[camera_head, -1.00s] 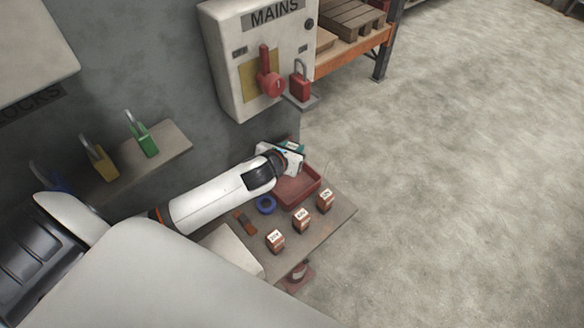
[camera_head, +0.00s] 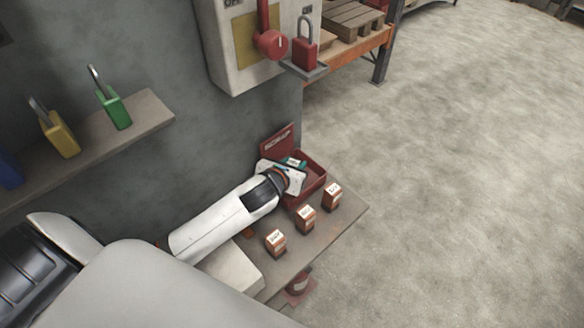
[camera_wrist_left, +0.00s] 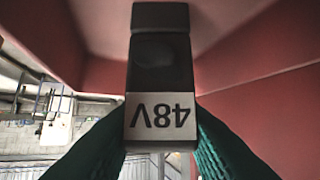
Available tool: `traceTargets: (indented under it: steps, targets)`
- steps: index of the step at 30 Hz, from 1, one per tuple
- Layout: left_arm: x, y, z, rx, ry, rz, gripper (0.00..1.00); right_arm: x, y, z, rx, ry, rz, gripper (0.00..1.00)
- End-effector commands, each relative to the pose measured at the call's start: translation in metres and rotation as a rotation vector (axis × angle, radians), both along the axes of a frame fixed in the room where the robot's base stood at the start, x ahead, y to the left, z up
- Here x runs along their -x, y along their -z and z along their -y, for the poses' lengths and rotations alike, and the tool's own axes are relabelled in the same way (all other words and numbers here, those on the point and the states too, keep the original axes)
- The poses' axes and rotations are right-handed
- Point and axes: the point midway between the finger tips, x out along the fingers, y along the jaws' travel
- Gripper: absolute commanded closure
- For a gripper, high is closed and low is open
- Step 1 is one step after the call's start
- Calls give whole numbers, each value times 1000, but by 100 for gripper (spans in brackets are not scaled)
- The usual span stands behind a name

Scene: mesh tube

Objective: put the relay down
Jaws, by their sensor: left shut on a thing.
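My left gripper (camera_head: 293,163) is at the red scrap tray (camera_head: 318,163), over its left side in the head view. In the left wrist view its teal fingers are shut on a dark relay (camera_wrist_left: 160,65) with a white label reading 48V, upside down in the picture. The tray's red walls (camera_wrist_left: 255,40) rise close around the relay there. Whether the relay touches the tray floor I cannot tell. In the head view the wrist hides the held relay. My right gripper is not in view.
Three brown relays with white labels stand in a row on the bench (camera_head: 345,216): a near one (camera_head: 276,243), a middle one (camera_head: 305,219) and a far one (camera_head: 332,196). A red sign reading SCRAP (camera_head: 277,139) stands behind the tray. A shelf (camera_head: 145,108) holds padlocks.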

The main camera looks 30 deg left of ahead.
Motion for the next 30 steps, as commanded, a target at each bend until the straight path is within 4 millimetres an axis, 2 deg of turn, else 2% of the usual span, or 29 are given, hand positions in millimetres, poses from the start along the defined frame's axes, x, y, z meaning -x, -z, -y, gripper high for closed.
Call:
traceTargets:
  steps: [8, 9, 12, 23, 26, 30]
  targets:
    - [1, 4, 0, -2, 1, -4, 93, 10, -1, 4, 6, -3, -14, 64]
    - [1, 3, 0, -1, 0, -4, 63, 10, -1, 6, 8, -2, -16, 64]
    - [1, 3, 0, -1, 0, -4, 48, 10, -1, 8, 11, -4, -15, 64]
    - [2, -1, 0, -1, 0, -4, 48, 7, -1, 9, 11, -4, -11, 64]
    - [14, -7, 0, -2, 1, -4, 48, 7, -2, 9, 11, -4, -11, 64]
    - [40, -21, 2, -4, 3, -5, 48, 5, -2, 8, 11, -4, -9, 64]
